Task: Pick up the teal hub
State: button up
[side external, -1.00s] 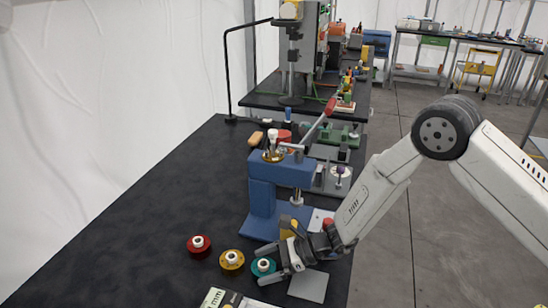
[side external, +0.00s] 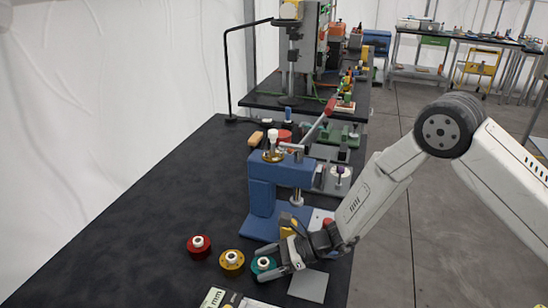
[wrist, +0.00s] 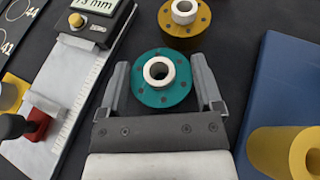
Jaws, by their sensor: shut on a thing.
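The teal hub (wrist: 148,90) is a round flanged disc with a pale central collar and small holes. In the wrist view it sits between the two fingers of my gripper (wrist: 162,82), which is shut on it from both sides. In the side view the teal hub (side external: 262,266) is at the front of the dark table, partly hidden by my gripper (side external: 274,270). It appears to be at table level; I cannot tell whether it is lifted.
A yellow hub (side external: 232,262) stands close beside the teal one, and a red hub (side external: 198,246) is farther left. A blue press (side external: 264,205) stands behind. A measuring device with a display (wrist: 85,50) lies close by. The left of the table is clear.

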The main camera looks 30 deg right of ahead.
jog(key=shift+r, duration=0.75)
jog(key=s+d+r, duration=0.6)
jog(key=s+r, duration=0.5)
jog(key=s, duration=0.1)
jog(key=shift+s, duration=0.3)
jog(key=shift+w, duration=0.1)
